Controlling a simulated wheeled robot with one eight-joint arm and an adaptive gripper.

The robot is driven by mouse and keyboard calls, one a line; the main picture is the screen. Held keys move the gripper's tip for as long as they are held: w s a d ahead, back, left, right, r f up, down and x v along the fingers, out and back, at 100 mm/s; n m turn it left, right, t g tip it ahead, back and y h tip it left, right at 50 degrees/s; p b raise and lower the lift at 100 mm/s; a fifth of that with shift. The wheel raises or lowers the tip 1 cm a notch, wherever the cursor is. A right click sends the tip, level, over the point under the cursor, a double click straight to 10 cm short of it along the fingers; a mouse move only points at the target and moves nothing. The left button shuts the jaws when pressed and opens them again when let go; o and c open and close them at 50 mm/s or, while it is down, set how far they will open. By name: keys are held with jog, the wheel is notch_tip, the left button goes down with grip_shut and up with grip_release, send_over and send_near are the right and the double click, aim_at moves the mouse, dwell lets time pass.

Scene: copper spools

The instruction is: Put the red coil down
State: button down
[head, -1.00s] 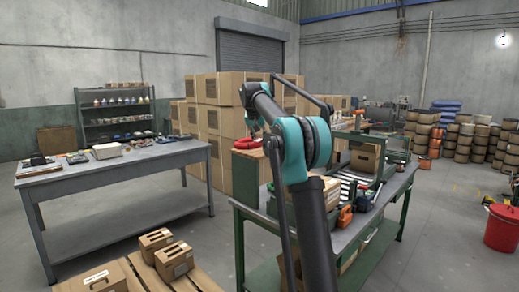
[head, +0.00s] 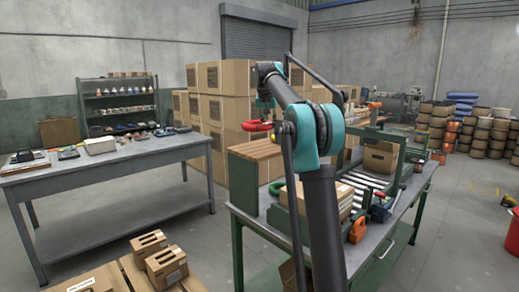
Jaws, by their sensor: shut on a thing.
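The red coil (head: 257,126) hangs at the end of my arm, near the middle of the head view. My gripper (head: 266,119) is shut on it; the fingers are small and partly hidden. The coil appears just above the wooden top (head: 255,149) of a green stand on the workbench. A strip of background seems to show between coil and wood, so they look apart, though the exact height is hard to judge. My arm hides part of the stand's right side.
A grey table (head: 105,176) stands left with loose goods. Stacked cartons (head: 228,55) rise behind. Small boxes (head: 165,265) lie in front.

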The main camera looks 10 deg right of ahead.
aim_at(269, 149)
jog(key=shift+f, duration=4.7)
jog(key=c, duration=1.1)
grip_release()
jog(key=shift+c, duration=0.2)
jog(key=shift+s+f, duration=0.1)
jog(key=shift+f, duration=0.05)
jog(key=v, duration=1.7)
jog(key=shift+a, duration=0.4)
